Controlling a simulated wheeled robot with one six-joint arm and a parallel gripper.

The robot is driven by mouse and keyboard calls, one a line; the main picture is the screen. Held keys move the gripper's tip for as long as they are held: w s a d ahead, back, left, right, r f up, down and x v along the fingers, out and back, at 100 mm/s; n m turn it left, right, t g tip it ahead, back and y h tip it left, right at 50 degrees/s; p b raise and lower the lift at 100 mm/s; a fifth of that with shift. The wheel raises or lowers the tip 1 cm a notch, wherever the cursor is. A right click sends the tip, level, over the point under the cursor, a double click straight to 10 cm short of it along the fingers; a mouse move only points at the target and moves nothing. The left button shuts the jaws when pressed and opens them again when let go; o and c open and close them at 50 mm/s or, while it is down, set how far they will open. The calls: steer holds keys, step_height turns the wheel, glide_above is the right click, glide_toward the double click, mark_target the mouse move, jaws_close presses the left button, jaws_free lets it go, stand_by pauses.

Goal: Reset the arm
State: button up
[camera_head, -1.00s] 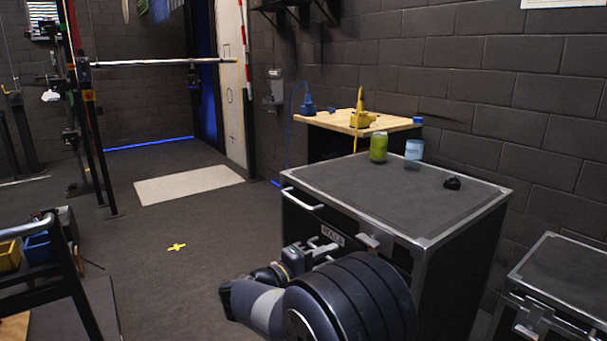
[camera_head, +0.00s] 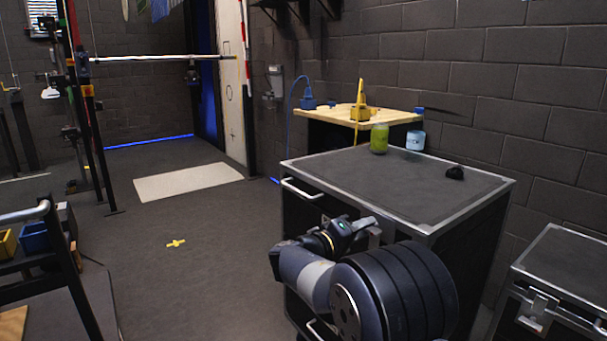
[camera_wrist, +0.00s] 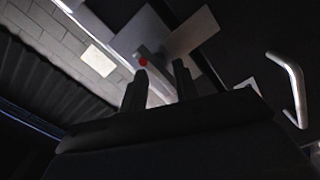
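My arm (camera_head: 390,295) is bent in front of the dark metal-edged cabinet (camera_head: 400,190). My gripper (camera_wrist: 160,85) shows in the wrist view as two dark fingers standing apart, with nothing visible between them. In the head view its hand is beside the cabinet's front face, below the top edge, and its fingertips cannot be made out. Beyond the fingers in the wrist view is a grey part with a small red dot (camera_wrist: 143,62). A pale handle (camera_wrist: 296,90) is at the right of that view.
On the cabinet top stand a green can (camera_head: 379,139), a light blue cup (camera_head: 415,142) and a small black object (camera_head: 454,173). A wooden table (camera_head: 350,115) with a yellow tool is behind. A metal case (camera_head: 565,275) is at right. Open floor lies left.

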steer(key=shift+r+m, duration=0.1)
steer(key=shift+m, duration=1.3)
